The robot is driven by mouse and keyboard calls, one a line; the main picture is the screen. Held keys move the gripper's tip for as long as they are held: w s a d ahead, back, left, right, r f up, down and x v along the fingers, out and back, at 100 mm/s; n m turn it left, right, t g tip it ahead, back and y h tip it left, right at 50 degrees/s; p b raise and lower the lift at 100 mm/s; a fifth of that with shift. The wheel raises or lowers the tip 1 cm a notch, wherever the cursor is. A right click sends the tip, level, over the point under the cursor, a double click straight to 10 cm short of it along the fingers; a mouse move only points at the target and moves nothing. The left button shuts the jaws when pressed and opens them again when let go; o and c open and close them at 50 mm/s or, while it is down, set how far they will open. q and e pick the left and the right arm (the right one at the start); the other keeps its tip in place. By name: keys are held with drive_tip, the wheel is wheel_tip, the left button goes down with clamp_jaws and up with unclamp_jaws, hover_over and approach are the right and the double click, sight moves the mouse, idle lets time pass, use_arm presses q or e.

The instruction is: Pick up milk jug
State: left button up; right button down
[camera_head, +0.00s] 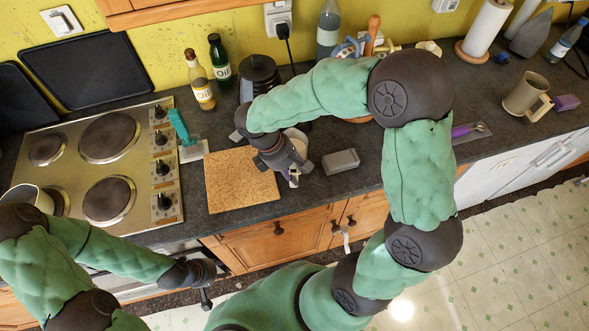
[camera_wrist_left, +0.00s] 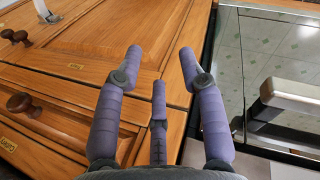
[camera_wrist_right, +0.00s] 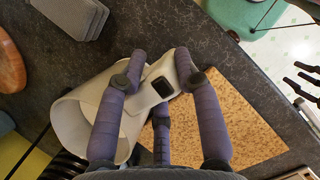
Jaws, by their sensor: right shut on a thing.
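The milk jug (camera_wrist_right: 82,115) is cream-coloured. In the right wrist view it lies on its side across the picture, with its handle (camera_wrist_right: 163,84) between my right gripper's fingers. My right gripper (camera_wrist_right: 160,56) is shut on the jug's handle. In the head view the right gripper (camera_head: 290,172) mostly covers the jug (camera_head: 298,139), beside the cork board. I cannot tell whether the jug touches the worktop. My left gripper (camera_wrist_left: 161,52) is open and empty in front of the cupboard fronts; in the head view it (camera_head: 207,297) is below the counter edge.
A cork board (camera_head: 240,187) lies left of the jug, and a grey block (camera_head: 341,161) lies right of it. A black kettle-like thing (camera_head: 260,75) and oil bottles (camera_head: 219,62) stand behind. The hob (camera_head: 80,165) is at left. A beige mug (camera_head: 522,95) stands far right.

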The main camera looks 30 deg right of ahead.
sight(295, 168)
wheel_tip(295, 168, up, 3)
drive_tip(key=shift+w+r+p, duration=0.1)
drive_tip(key=shift+p, duration=0.55)
drive_tip(key=s+a+r+p, duration=0.1)
drive_tip(key=a+r+p, duration=0.2)
drive_tip(key=a+r, duration=0.6)
drive_tip(key=a, duration=0.5)
drive_tip(key=shift+r, duration=0.4)
drive_tip(key=shift+s, duration=0.15)
idle(0.4)
